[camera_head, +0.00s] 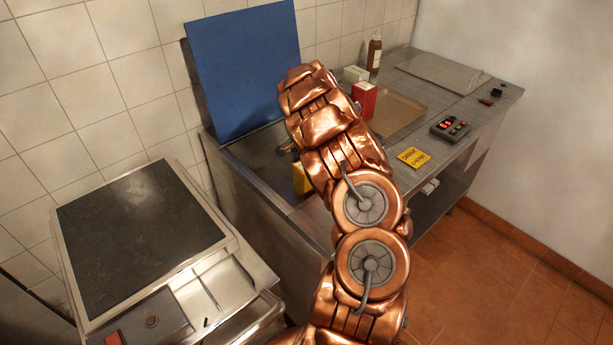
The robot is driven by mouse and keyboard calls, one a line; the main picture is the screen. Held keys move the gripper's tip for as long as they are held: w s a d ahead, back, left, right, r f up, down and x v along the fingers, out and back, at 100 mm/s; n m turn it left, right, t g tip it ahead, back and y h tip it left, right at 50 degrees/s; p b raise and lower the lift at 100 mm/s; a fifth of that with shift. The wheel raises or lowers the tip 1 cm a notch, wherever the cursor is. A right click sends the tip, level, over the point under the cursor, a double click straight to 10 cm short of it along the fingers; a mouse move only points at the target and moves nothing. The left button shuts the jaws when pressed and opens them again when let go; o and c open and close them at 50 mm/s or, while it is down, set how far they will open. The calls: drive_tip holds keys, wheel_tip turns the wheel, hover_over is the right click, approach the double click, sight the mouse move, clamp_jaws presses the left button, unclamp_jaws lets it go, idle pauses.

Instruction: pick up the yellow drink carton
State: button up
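A small yellow shape (301,179), which looks like the yellow drink carton, shows at the left edge of my copper arm. It stands in or at the front edge of the metal counter's sunken left section, and most of it is hidden behind my arm. My gripper is almost wholly hidden behind the arm. Only a small dark part, possibly of my gripper (287,148), shows just above the yellow shape. I cannot tell whether it is open or shut, or whether it touches the carton.
A red box (364,99), a white box (354,74) and a brown bottle (374,53) stand behind my arm. A tray (407,109), a yellow label (413,157) and a control box (450,128) lie right. A blue panel (243,65) stands behind; a dark griddle (140,240) is left.

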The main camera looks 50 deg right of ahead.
drive_tip(key=shift+f, duration=0.8)
drive_tip(key=c, duration=1.5)
wheel_tip(320, 180, up, 10)
drive_tip(key=b, duration=0.3)
drive_tip(key=shift+r, duration=0.15)
